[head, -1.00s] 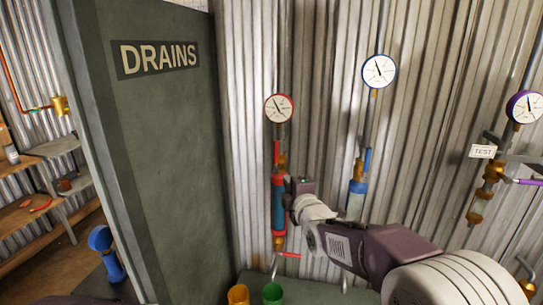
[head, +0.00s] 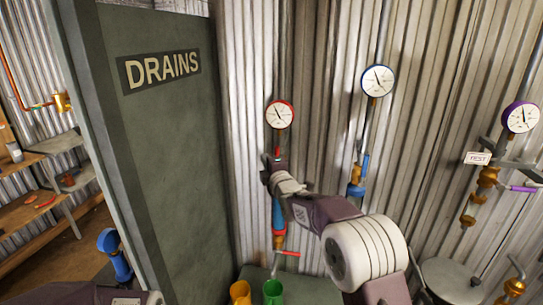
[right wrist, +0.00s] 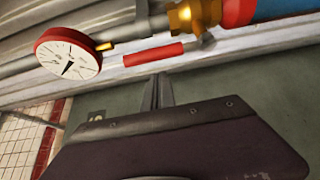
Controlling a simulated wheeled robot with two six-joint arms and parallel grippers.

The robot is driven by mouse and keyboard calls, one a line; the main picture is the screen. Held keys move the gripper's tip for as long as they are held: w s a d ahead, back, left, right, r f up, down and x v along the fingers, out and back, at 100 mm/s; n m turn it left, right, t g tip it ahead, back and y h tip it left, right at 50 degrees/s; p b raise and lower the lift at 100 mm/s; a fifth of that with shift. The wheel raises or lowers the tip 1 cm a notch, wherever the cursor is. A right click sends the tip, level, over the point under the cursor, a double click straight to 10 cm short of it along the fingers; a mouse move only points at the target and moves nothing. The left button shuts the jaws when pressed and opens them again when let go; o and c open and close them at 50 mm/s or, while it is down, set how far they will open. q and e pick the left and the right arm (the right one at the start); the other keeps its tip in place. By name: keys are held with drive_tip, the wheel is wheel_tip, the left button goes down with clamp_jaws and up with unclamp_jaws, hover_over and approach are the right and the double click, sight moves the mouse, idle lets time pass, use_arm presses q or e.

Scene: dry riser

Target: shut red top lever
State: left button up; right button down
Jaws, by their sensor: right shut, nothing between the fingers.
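The red top lever (right wrist: 153,54) shows in the right wrist view beside a brass valve (right wrist: 195,15), lying roughly along the pipe line. In the head view only a short red piece of the lever (head: 278,152) shows above my gripper. The red-rimmed gauge (head: 279,114) is above it, and it also shows in the right wrist view (right wrist: 68,54). My right gripper (head: 268,168) is in front of the red riser, hiding the valve. In the wrist view its fingers (right wrist: 160,80) are shut and empty, with their tips close to the lever; I cannot tell whether they touch. My left gripper is not in view.
A lower red lever (head: 288,253) sticks out near the riser's foot. Yellow (head: 240,293) and green (head: 273,292) cups stand below. The blue riser (head: 356,190) and the purple-rimmed gauge (head: 521,117) are to the right. The green DRAINS panel (head: 165,150) bounds the left side.

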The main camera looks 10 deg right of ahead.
drive_tip(key=shift+s+d, duration=0.3)
drive_tip(key=shift+d, duration=0.65)
drive_tip(key=shift+w, duration=0.1)
drive_tip(key=s+d+f+m+t+h+b, duration=0.2)
drive_tip(key=d+f+m+t+h+b, duration=0.2)
drive_tip(key=m+b, duration=1)
drive_tip(key=shift+s+d+f+m+t+h+b, duration=0.35)
drive_tip(key=shift+d+f+t+b, duration=1)
drive_tip(key=shift+b, duration=5.35)
drive_tip(key=shift+d+r+g, duration=0.3)
drive_tip(key=shift+d+g, duration=0.05)
drive_tip(key=shift+g, duration=0.2)
